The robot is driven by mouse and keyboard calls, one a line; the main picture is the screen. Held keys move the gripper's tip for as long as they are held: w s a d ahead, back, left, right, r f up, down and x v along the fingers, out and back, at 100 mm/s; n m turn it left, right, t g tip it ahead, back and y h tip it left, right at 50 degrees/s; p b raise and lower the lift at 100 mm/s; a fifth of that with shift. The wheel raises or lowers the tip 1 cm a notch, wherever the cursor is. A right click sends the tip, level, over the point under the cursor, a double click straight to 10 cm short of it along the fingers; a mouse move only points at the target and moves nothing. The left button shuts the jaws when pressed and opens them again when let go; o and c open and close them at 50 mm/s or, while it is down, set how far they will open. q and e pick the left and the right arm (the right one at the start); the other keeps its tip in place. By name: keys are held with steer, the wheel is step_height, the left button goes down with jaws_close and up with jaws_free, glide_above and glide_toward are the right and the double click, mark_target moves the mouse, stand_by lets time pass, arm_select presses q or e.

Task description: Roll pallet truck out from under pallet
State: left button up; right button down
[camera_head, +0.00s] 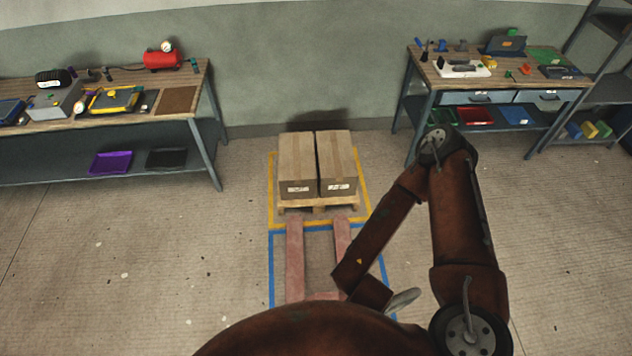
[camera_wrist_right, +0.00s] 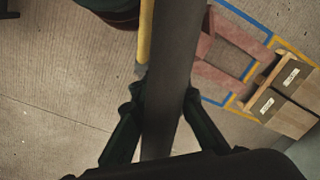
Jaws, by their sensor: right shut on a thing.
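The pallet truck's two reddish forks (camera_head: 294,262) lie on the floor in the head view, pointing away from me towards the wooden pallet (camera_head: 318,205). Their far ends are at the pallet's front edge; I cannot tell whether the tips are still under it. Two cardboard boxes (camera_head: 297,165) stand side by side on the pallet. In the right wrist view my right gripper (camera_wrist_right: 160,98) is shut around a dark bar (camera_wrist_right: 172,50), which looks like the truck's handle. The truck's near end is mostly hidden by my body and arm. My left gripper is not in view.
The pallet is inside a yellow floor outline (camera_head: 272,190); the forks are inside a blue one (camera_head: 271,270). A workbench (camera_head: 190,95) stands left, another (camera_head: 430,75) right, with shelving (camera_head: 600,90) beyond. The floor left of the forks is clear.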

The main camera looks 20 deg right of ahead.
steer(key=shift+s+d+r, duration=0.15)
steer(key=shift+s+r, duration=0.1)
steer(key=shift+r, duration=0.2)
steer(key=c, duration=2.3)
jaws_free()
steer(key=shift+w, duration=0.1)
steer(key=o, duration=0.5)
steer(key=shift+s, duration=0.25)
steer(key=shift+c, duration=0.2)
steer(key=shift+o, duration=0.2)
steer(key=shift+w+f, duration=0.15)
